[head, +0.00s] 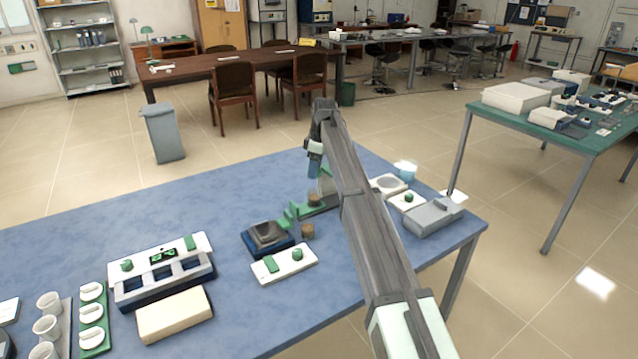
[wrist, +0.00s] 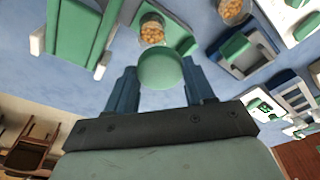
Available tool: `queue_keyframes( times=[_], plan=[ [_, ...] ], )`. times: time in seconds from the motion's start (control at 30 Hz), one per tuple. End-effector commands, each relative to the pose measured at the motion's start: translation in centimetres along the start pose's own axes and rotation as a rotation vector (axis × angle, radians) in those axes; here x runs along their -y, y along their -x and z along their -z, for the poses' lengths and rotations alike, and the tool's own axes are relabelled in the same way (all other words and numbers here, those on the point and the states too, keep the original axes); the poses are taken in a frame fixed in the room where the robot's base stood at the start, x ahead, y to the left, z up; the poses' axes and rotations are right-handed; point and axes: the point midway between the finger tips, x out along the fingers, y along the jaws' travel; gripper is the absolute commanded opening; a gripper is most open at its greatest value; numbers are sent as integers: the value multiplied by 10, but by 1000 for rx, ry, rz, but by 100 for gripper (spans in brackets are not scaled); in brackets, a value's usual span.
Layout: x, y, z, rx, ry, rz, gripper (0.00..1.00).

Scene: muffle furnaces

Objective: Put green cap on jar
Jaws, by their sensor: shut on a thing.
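My gripper (wrist: 160,80) is shut on the green cap (wrist: 160,68), a round disc between its two blue fingers in the wrist view. A jar (wrist: 152,30) with orange-brown contents stands on a green base just beyond the cap in that view.
A dark blue device (head: 268,238) and a white tray with green pieces (head: 284,264) lie left of the jars. A grey device (head: 433,217) and a white plate (head: 406,203) lie to the right. The blue table (head: 90,225) is clear at the back left.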

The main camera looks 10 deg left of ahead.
Motion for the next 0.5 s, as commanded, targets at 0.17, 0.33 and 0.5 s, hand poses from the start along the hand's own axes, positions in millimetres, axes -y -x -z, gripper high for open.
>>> queue_keyframes(
  times=[0.17, 0.33, 0.5],
  plan=[
    [-12, 2, 6, 1, -1, 2, 25],
    [-12, -1, 5, 2, -4, 5, 25],
    [-12, -10, 4, 2, -4, 5, 25]
  ],
)
